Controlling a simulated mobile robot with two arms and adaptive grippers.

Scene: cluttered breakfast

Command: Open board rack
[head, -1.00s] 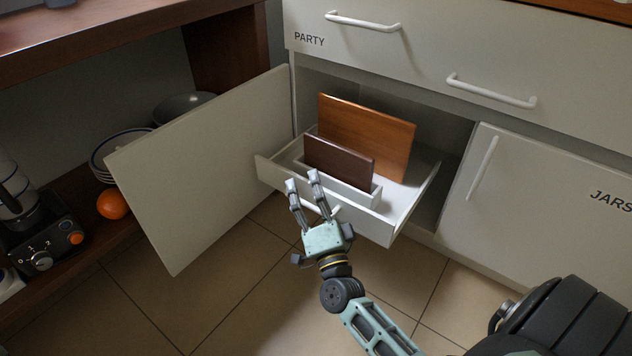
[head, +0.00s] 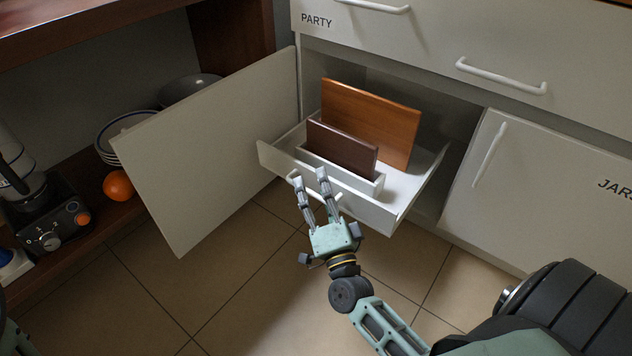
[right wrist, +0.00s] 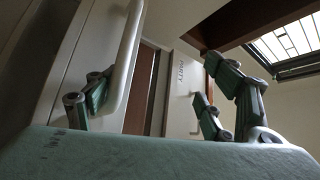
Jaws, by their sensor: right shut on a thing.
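The board rack (head: 382,214) is a white pull-out drawer in the lower cabinet. It stands well out of its opening. A dark brown board (head: 341,148) stands in its front slot, and a larger orange-brown board (head: 370,122) stands behind. My right gripper (head: 311,182) is at the rack's front, shut on its white handle. The handle (right wrist: 128,60) shows as a pale bar in the right wrist view, close to one finger. The fingers hide part of the handle in the head view. My left gripper is not in view.
An open cabinet door (head: 210,155) stands to the left of the rack. The JARS door (head: 545,190) at right and the PARTY drawer (head: 430,40) above are shut. Bowls (head: 125,130), an orange (head: 118,185) and a dark appliance (head: 50,222) sit on the left shelf. Tiled floor (head: 245,265) is clear.

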